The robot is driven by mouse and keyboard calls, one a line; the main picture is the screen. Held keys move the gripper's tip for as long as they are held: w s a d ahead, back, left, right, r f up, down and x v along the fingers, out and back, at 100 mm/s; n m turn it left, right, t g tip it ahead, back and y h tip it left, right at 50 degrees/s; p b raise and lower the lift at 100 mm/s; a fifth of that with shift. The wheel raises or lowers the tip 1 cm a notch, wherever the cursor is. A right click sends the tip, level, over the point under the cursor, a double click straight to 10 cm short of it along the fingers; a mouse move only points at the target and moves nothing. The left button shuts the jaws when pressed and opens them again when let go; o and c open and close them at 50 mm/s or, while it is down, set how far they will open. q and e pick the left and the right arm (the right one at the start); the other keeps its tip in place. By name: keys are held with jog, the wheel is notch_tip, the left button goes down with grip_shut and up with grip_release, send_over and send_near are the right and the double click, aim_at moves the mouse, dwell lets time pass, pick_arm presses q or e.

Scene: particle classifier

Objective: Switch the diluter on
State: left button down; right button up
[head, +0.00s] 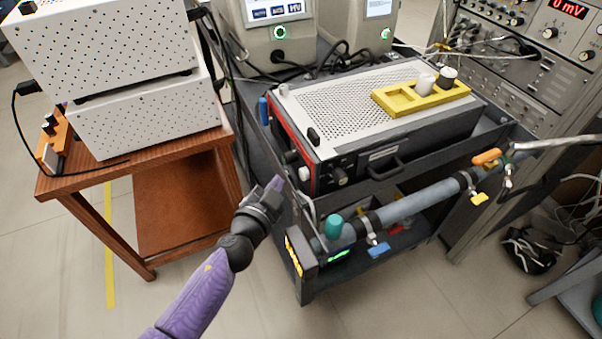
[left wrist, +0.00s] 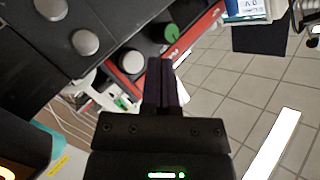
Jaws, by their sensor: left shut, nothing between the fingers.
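A device with a white perforated top (head: 350,97) and a dark front panel (head: 375,165) sits on the cart. Its side edge is red. I cannot read a label that marks it as the diluter. Silver knobs (left wrist: 86,42), a round green button (left wrist: 171,33) and a red panel edge (left wrist: 126,84) show in the left wrist view. My left gripper (head: 276,184) is shut and empty, just left of the panel's lower left corner. Its closed fingers (left wrist: 160,72) point toward the red edge and the green button, with no clear contact. My right gripper is not in view.
A yellow tray (head: 402,101) with small pots rests on the device. A grey tube (head: 410,205) with coloured valves runs along the cart's front. A wooden table (head: 130,160) with white perforated boxes stands at left. The floor between table and cart is open.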

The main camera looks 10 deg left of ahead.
aim_at(300, 172)
pick_arm(q)
jog(key=shift+w+d, duration=0.6)
jog(key=shift+d, duration=0.35)
jog(key=shift+w, duration=0.1)
dwell(1.3)
jog(key=shift+w+d, duration=0.15)
jog(key=shift+d, duration=0.2)
jog(key=shift+w+d+b, duration=0.4)
jog(key=shift+w+d, duration=0.05)
jog(key=shift+d, duration=0.25)
dwell(0.9)
jog(key=shift+s+a, duration=0.7)
jog(key=shift+a, duration=0.35)
jog(key=shift+p, duration=0.3)
jog(key=s+a, duration=0.2)
jog(key=a, duration=0.2)
jog(key=shift+s+a+p, duration=0.1)
jog(key=shift+s+p, duration=0.25)
jog(key=shift+s, duration=0.05)
